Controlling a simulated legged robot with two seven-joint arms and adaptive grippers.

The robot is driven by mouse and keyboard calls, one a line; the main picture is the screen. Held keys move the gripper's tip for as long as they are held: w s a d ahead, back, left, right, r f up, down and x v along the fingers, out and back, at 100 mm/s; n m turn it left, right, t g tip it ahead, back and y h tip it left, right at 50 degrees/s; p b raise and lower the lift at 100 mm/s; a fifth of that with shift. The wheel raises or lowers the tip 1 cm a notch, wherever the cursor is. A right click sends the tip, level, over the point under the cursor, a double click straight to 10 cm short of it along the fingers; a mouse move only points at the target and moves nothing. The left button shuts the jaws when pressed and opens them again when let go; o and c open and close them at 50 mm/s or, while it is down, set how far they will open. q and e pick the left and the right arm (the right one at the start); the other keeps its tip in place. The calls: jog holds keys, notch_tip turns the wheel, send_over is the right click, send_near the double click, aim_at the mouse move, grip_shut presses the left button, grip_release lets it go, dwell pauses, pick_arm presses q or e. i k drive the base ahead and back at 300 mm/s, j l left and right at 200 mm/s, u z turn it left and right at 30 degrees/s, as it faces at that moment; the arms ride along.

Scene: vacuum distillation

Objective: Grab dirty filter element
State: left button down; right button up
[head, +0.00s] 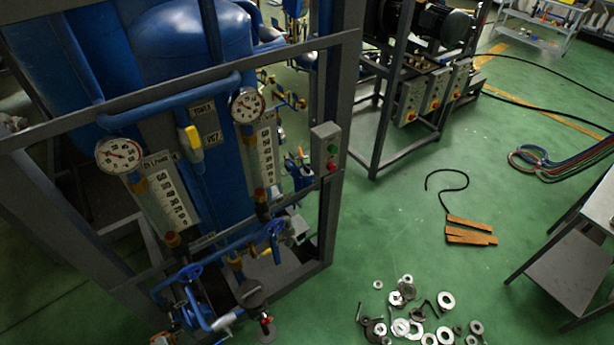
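I cannot make out a dirty filter element for certain in the head view. A blue tank unit (190,45) stands in a grey metal frame (328,215) at the left. Low in the frame are blue pipes and valves (190,275) and a dark round disc-like part (250,293), whose nature I cannot tell. Neither of my grippers shows in this view.
Several metal rings, washers and bolts (445,301) lie on the green floor at the bottom. Brown wooden pieces (470,237) and a black cord (440,187) lie beyond. A grey table (568,262) stands at the right. Open floor (400,235) lies between.

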aim_at(306, 171)
jog(key=i+l+u, duration=0.15)
jog(key=u, duration=0.5)
jog(key=i+l+u, duration=0.15)
jog(key=l, duration=0.2)
jog(key=i+l+u, duration=0.15)
jog(key=l, duration=0.25)
jog(key=i+l+u, duration=0.15)
jog(key=l, duration=0.25)
jog(key=i+l+u, duration=0.15)
jog(key=l, duration=0.3)
jog(key=i+l+u, duration=0.15)
jog(key=l, duration=0.3)
